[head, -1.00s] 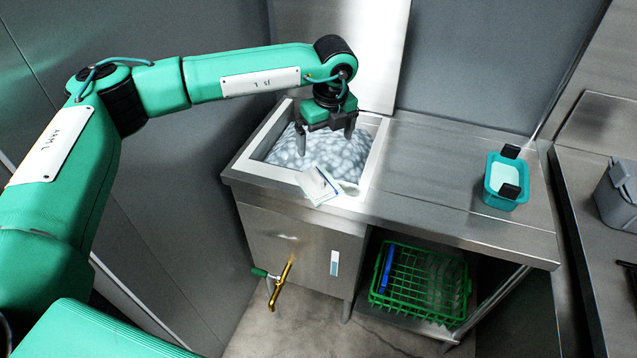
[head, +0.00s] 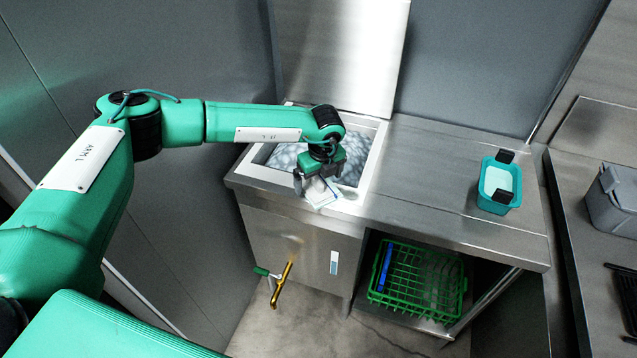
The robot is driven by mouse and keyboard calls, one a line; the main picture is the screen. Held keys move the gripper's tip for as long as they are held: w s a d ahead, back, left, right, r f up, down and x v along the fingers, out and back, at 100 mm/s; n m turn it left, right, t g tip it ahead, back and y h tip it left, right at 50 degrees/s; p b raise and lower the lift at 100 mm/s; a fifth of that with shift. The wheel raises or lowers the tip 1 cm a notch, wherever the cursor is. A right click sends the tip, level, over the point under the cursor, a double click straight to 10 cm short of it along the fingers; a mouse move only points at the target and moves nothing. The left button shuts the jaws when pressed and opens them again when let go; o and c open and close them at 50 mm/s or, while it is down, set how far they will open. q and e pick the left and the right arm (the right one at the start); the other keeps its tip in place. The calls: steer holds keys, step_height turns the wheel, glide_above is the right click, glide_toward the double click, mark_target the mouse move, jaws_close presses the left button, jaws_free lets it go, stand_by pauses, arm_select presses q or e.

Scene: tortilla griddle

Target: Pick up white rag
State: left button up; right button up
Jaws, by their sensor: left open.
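The white rag (head: 322,194) with a blue stripe lies over the front rim of the sink (head: 262,172), at its right part. My left gripper (head: 315,189) is open right above the rag, its fingers pointing down. One finger is at the rag's left side and the other is partly hidden against the rag. The gripper hides the rag's far part, and I cannot tell whether the fingers touch it. My right gripper is not in view.
The sink holds grey-white foam (head: 287,156). A teal tub (head: 497,205) with black clips stands on the steel counter (head: 430,165), which is otherwise clear. A green rack (head: 415,302) sits on the shelf below. A brass tap (head: 281,287) sticks out from the sink front.

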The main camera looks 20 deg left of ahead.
arm_select(q)
steer(key=shift+f, duration=0.45)
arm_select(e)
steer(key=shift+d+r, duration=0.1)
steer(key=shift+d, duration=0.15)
arm_select(q)
steer(key=shift+c, duration=0.4)
steer(key=c, duration=1)
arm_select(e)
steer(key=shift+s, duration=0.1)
arm_select(q)
steer(key=shift+w+r, duration=0.1)
steer(key=shift+r, duration=0.45)
step_height(320, 180, up, 14)
steer(key=b, duration=0.4)
step_height(320, 180, up, 5)
glide_above(319, 179)
steer(key=shift+b, duration=0.4)
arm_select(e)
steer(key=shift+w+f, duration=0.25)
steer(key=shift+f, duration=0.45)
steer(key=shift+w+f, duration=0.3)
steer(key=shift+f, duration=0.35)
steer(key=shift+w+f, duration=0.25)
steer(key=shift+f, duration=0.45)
